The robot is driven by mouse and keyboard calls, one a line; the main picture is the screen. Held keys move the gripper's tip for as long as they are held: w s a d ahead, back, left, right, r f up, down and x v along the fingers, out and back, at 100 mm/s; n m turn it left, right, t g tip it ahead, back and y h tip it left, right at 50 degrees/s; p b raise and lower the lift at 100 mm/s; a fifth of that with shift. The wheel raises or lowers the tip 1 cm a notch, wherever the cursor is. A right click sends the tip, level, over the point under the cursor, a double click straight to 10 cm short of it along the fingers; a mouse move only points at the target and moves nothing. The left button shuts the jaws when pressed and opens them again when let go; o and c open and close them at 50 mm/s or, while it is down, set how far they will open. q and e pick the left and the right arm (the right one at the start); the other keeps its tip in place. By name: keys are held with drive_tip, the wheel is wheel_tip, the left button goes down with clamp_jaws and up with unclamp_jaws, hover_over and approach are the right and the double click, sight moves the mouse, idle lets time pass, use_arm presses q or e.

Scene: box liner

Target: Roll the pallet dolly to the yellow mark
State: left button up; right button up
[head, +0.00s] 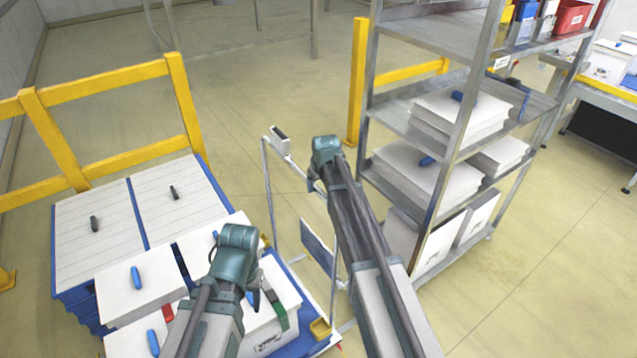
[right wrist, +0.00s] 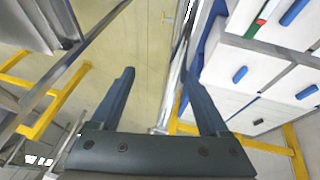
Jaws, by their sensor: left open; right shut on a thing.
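The pallet dolly has a blue deck (head: 300,345) loaded with white boxes and a grey tubular handle frame (head: 268,190) rising from its right side. My right gripper (head: 314,186) is at the top bar of that handle and shut on it; the arm partly hides the contact. In the right wrist view, the fingers (right wrist: 157,78) stand on either side of a thin metal bar (right wrist: 178,88). My left gripper (head: 250,292) is open and empty over the white boxes (head: 142,288). I cannot make out a yellow floor mark.
A yellow barrier (head: 105,160) and blue-sided bins with pale lids (head: 95,235) stand at left. A metal shelf rack (head: 440,165) with white boxes stands close on the right, beside a yellow post (head: 357,80). Open floor (head: 250,90) lies beyond the handle.

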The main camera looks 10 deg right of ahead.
drive_tip(key=p+v, duration=1.1)
drive_tip(key=v, duration=0.2)
drive_tip(key=shift+s+r+p, duration=0.2)
drive_tip(key=shift+p, duration=0.15)
drive_tip(key=shift+a, duration=0.1)
